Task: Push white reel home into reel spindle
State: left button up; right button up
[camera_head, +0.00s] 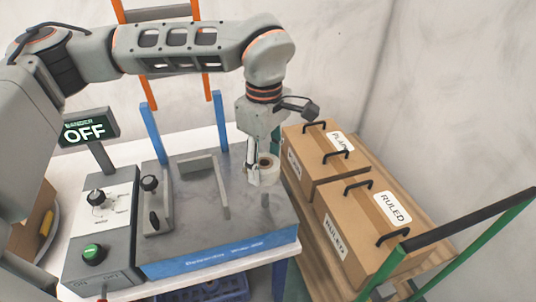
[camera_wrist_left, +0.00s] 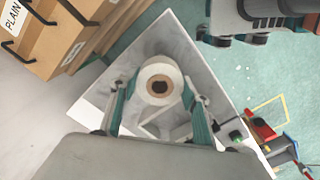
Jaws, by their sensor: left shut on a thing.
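The white reel (camera_head: 268,169) is a small roll with a brown core, held over the right part of the grey machine top (camera_head: 190,215). My left gripper (camera_head: 259,174) points down and is shut on the reel. In the left wrist view, the reel (camera_wrist_left: 147,74) sits between the two fingers, and its dark centre hole faces the camera. I cannot make out the reel spindle; it may be hidden by the reel. I cannot tell whether the reel touches the machine top.
A control panel (camera_head: 102,222) with knobs and a green button stands left of the machine, below a display reading OFF (camera_head: 85,131). Upright plates (camera_head: 221,190) stand on the machine top. Brown boxes (camera_head: 345,232) labelled PLAIN and RULED stand on a cart at right.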

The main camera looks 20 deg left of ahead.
aim_at(265, 192)
pick_arm(q)
jog(key=shift+s+r, duration=0.1)
jog(key=shift+s, duration=0.1)
jog(key=shift+f, duration=0.5)
jog(key=shift+w+f+b, duration=0.1)
jog(key=shift+f+b, duration=0.5)
jog(key=shift+b, duration=0.05)
notch_tip(265, 192, down, 2)
jog(key=shift+f+b, duration=0.1)
jog(key=shift+b, duration=0.55)
jog(key=shift+f, duration=0.35)
pick_arm(e)
jog(key=shift+s+f, duration=0.2)
jog(key=shift+f, duration=1.4)
jog(key=shift+w+r, duration=0.1)
jog(key=shift+r, duration=0.25)
jog(key=shift+f, duration=0.1)
pick_arm(q)
jog(key=shift+f+b, duration=0.3)
jog(key=shift+f, duration=0.2)
pick_arm(e)
jog(key=shift+f, duration=0.25)
pick_arm(q)
jog(key=shift+f+b, duration=1.4)
jog(key=shift+f, duration=1.25)
pick_arm(e)
jog(key=shift+s+f, duration=0.2)
jog(key=shift+f, duration=0.65)
jog(key=shift+s+f, duration=0.2)
jog(key=shift+f, duration=0.65)
